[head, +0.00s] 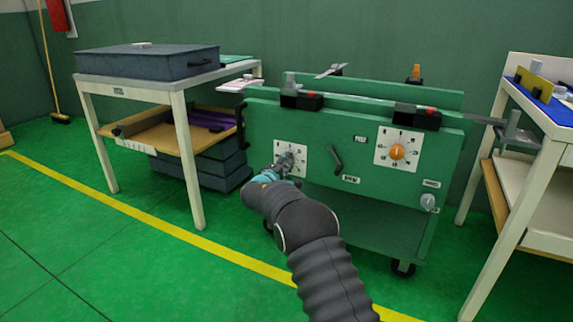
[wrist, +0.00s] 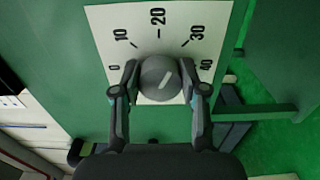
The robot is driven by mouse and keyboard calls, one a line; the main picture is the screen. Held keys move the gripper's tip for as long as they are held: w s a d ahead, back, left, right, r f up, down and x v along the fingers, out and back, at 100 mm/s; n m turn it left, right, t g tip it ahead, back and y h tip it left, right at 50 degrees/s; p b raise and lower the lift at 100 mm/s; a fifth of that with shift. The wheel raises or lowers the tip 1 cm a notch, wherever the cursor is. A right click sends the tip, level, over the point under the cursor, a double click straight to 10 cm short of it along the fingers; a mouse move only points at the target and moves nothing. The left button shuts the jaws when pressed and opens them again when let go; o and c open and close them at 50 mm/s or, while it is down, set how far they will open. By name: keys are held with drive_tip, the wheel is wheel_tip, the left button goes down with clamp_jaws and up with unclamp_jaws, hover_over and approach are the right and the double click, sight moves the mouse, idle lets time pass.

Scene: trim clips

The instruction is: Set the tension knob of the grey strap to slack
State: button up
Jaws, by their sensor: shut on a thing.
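A grey round knob (wrist: 160,78) sits on a white dial plate (wrist: 113,30) in the wrist view. The dial is marked 0, 10, 20, 30 and 40. A pale line on the knob's face slants up and right, roughly between 20 and 30; its exact reading is unclear. My gripper (wrist: 160,84) is shut on the knob, one finger on each side. In the head view, my gripper (head: 284,166) is at the left dial plate (head: 298,149) on the green cart panel (head: 330,125), partly covering the knob. I cannot tell which fitting is the grey strap.
An orange knob (head: 397,152) on another dial is at the panel's right. A dark lever (head: 336,160) is between the dials, and a small grey knob (head: 428,202) is lower right. White tables stand left (head: 190,165) and right (head: 550,150).

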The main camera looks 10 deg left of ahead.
drive_tip(key=n, duration=0.6)
drive_tip(key=shift+r+n, duration=0.2)
drive_tip(key=shift+n, duration=0.1)
drive_tip(key=n+p, duration=0.1)
drive_tip(key=n, duration=0.4)
drive_tip(key=shift+w, duration=0.1)
drive_tip(key=n+p, duration=0.3)
drive_tip(key=n, duration=0.3)
drive_tip(key=shift+a+r+n, duration=0.1)
drive_tip(key=shift+a+n, duration=0.05)
drive_tip(key=shift+n, duration=0.25)
drive_tip(key=shift+n+p, duration=1.35)
drive_tip(key=shift+n, duration=1.15)
drive_tip(key=shift+f, duration=0.2)
drive_tip(key=o, duration=1.1)
drive_tip(key=shift+o, duration=0.2)
